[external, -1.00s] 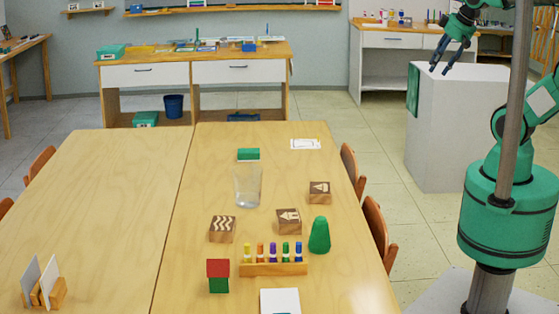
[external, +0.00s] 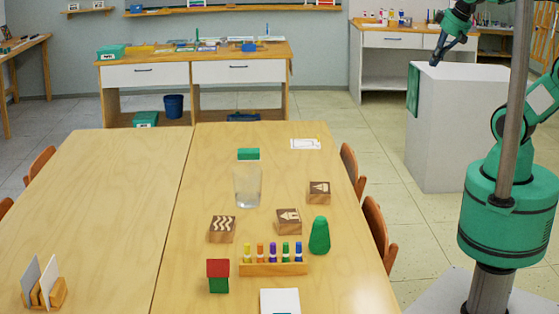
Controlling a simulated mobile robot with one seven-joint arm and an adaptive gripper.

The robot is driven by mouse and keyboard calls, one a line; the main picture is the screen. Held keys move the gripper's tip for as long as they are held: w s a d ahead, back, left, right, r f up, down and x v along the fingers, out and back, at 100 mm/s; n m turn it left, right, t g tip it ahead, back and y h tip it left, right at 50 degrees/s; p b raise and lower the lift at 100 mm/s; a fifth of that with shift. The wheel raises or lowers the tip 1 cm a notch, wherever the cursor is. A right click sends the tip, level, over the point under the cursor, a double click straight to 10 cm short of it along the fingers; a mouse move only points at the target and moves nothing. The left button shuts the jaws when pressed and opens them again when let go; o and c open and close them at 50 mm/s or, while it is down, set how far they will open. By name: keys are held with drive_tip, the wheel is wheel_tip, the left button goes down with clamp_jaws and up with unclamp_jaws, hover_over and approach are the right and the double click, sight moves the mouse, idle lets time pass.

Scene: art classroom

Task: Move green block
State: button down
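A green block (external: 248,154) lies flat near the far end of the right-hand table, behind the clear glass. A second green block (external: 219,285) stands near the front with a red block (external: 218,268) on top of it. A tall green rounded piece (external: 319,236) stands at the right of the table. My gripper (external: 438,58) is in the air at the upper right, above the white pedestal and well away from all of these. It looks empty. Its fingers are small and seen at an angle, so I cannot tell their opening.
A clear glass (external: 247,187) stands just in front of the far green block. Wooden stamp blocks (external: 289,221) and a rack of coloured pegs (external: 273,267) are nearer. The white pedestal (external: 458,125) and chairs (external: 378,232) stand right of the table. The left-hand table (external: 110,200) is mostly bare.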

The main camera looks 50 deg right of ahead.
drive_tip(key=w+a+r+n+g+p, duration=0.1)
drive_tip(key=w+r+n, duration=0.3)
drive_tip(key=w, duration=0.8)
drive_tip(key=w+a+r+n+p, duration=0.1)
drive_tip(key=w+r+n, duration=0.2)
drive_tip(key=w+r, duration=0.65)
drive_tip(key=w+a+f+n+g+p, duration=0.1)
drive_tip(key=w+a+f+n, duration=0.2)
drive_tip(key=w, duration=0.9)
drive_tip(key=w+a+f+n+g, duration=0.1)
drive_tip(key=w+f+n, duration=0.3)
drive_tip(key=w, duration=0.8)
drive_tip(key=w+a+f+n+p, duration=0.15)
drive_tip(key=w+f, duration=0.45)
drive_tip(key=w, duration=0.6)
drive_tip(key=w+a+f+n+g, duration=0.15)
drive_tip(key=w+f+n, duration=0.25)
drive_tip(key=w+f, duration=0.55)
drive_tip(key=w+a+f+n, duration=0.1)
drive_tip(key=w+f+n, duration=0.1)
drive_tip(key=f, duration=0.6)
drive_tip(key=w+a+f+n, duration=0.2)
drive_tip(key=f, duration=0.7)
drive_tip(key=w+a+f+n+g+p, duration=0.1)
drive_tip(key=w+a+f+n, duration=0.1)
drive_tip(key=f, duration=0.7)
drive_tip(key=shift+w+n, duration=0.45)
drive_tip(key=shift+f, duration=0.2)
